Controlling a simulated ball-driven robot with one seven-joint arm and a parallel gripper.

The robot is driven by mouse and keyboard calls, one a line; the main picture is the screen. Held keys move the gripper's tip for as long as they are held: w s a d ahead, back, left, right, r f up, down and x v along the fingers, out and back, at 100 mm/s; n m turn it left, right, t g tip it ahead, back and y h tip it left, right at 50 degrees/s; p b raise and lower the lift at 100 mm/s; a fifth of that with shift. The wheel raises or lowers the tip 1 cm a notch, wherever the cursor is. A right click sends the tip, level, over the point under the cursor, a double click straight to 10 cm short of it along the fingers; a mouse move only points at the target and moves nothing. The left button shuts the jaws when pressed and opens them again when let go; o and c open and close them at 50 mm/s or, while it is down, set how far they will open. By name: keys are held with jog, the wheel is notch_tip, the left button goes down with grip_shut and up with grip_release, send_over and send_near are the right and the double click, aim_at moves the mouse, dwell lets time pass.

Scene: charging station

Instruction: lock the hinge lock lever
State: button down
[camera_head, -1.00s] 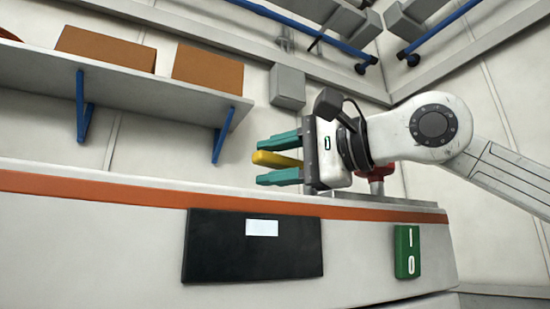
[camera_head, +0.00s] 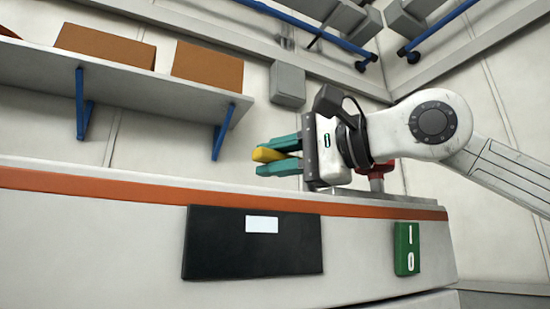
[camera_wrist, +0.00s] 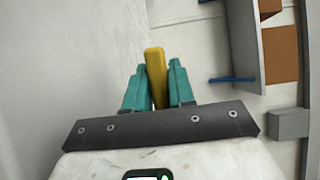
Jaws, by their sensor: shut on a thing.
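The yellow lever (camera_head: 266,155) shows between the teal fingers of my gripper (camera_head: 277,158) in the head view, just above the back of the white counter. In the wrist view the yellow lever (camera_wrist: 156,77) stands between the two fingers of my gripper (camera_wrist: 157,85), its end reaching past the fingertips. My gripper is shut on it. The lever's lower part and its hinge are hidden by the fingers and the palm.
A white counter (camera_head: 120,235) with an orange stripe runs below my gripper, with a dark panel (camera_head: 252,258) and a green switch (camera_head: 407,249) on its front. A shelf (camera_head: 120,92) with brown boxes juts out at the left. A red part (camera_head: 376,178) sits behind my wrist.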

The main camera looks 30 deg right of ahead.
jog(key=y+p, duration=0.1)
jog(key=n+g+p, duration=0.1)
jog(key=p, duration=0.1)
jog(key=shift+s+d+r+y, duration=0.15)
jog(key=shift+s+r+y, duration=0.05)
jog(key=shift+s+y, duration=0.2)
jog(key=shift+s+d+f+n+g+y+p, duration=0.1)
jog(key=shift+s+n+g+y+p, duration=0.15)
jog(key=shift+n+g+y+p, duration=0.2)
jog(key=shift+s+d+f+n+g+y+p, duration=0.1)
jog(key=shift+s+n+g+y+p, duration=0.15)
jog(key=shift+n+g+y, duration=0.25)
jog(key=c, duration=1)
grip_release()
jog(key=shift+c, duration=0.2)
jog(key=b+v, duration=0.2)
jog(key=v, duration=0.8)
jog(key=shift+s+d, duration=0.2)
jog(key=shift+d, duration=0.1)
